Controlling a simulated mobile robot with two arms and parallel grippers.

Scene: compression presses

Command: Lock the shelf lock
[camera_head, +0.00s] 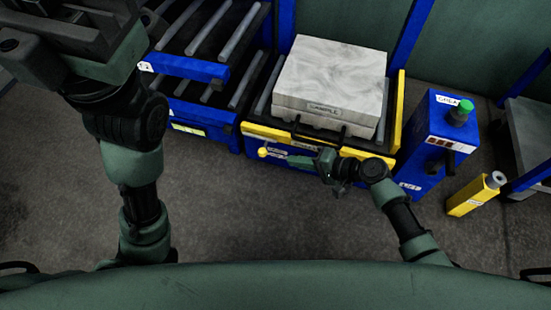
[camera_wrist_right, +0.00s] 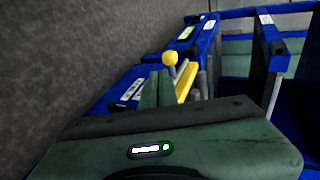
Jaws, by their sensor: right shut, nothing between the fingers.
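The shelf lock appears as a lever with a yellow ball knob (camera_head: 262,152) at the front left of the shelf's yellow edge; the knob also shows in the right wrist view (camera_wrist_right: 170,58). My right gripper (camera_head: 297,161) is shut and empty in front of the shelf, its fingertips pointing left toward the knob. In the wrist view its green fingers (camera_wrist_right: 157,88) are together just below the knob in the picture; I cannot tell whether they touch the lever. My left arm stands at the left, and its fingers do not show.
A pale block labelled SAMPLE (camera_head: 330,80) sits on the shelf behind a black handle. A blue roller rack (camera_head: 190,66) stands to the left. A blue control box (camera_head: 437,138) with a green button and a yellow post (camera_head: 475,195) stand to the right. The floor in front is clear.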

